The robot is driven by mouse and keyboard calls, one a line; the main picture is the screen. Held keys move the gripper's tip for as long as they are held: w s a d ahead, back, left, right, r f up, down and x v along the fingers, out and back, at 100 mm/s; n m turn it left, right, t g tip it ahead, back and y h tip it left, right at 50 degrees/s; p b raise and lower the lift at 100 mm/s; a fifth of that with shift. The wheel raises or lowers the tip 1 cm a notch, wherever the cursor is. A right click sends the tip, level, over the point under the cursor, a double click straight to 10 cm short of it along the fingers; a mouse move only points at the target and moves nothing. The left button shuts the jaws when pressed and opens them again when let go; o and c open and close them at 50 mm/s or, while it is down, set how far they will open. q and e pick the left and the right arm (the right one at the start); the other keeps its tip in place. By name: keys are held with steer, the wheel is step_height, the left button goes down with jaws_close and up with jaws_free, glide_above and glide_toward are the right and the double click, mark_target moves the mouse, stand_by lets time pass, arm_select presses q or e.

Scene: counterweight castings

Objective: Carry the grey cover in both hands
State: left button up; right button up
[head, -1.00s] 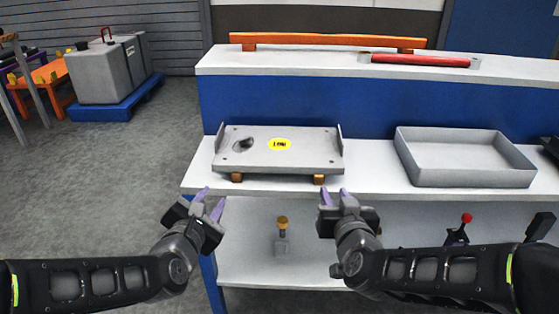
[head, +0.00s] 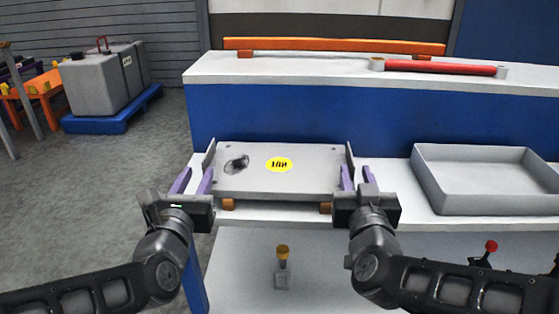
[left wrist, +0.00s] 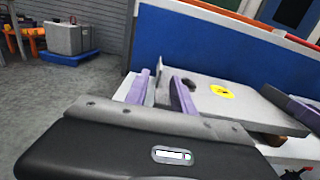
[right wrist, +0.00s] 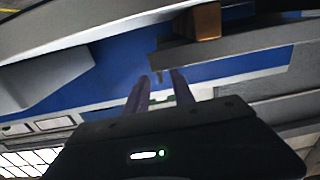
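The grey cover (head: 310,171), a flat plate with a yellow label, a dark hole and an upright flange at each end, rests on orange-brown blocks on the white shelf. My left gripper (head: 192,180) is open at the cover's left end; in the left wrist view its purple fingers (left wrist: 160,92) stand on either side of the left flange (left wrist: 158,70). My right gripper (head: 354,176) is open at the right flange (head: 350,157). In the right wrist view its fingers (right wrist: 160,92) are apart; whether the flange lies fully between them is hard to tell.
A grey tray (head: 434,190) stands right of the cover on the shelf (head: 390,202). Above and behind are an orange bar (head: 330,44) and a red bar (head: 440,67). A knobbed part (head: 283,265) stands on the lower shelf. Open floor lies to the left.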

mark_target(206, 157)
stand_by(0.3)
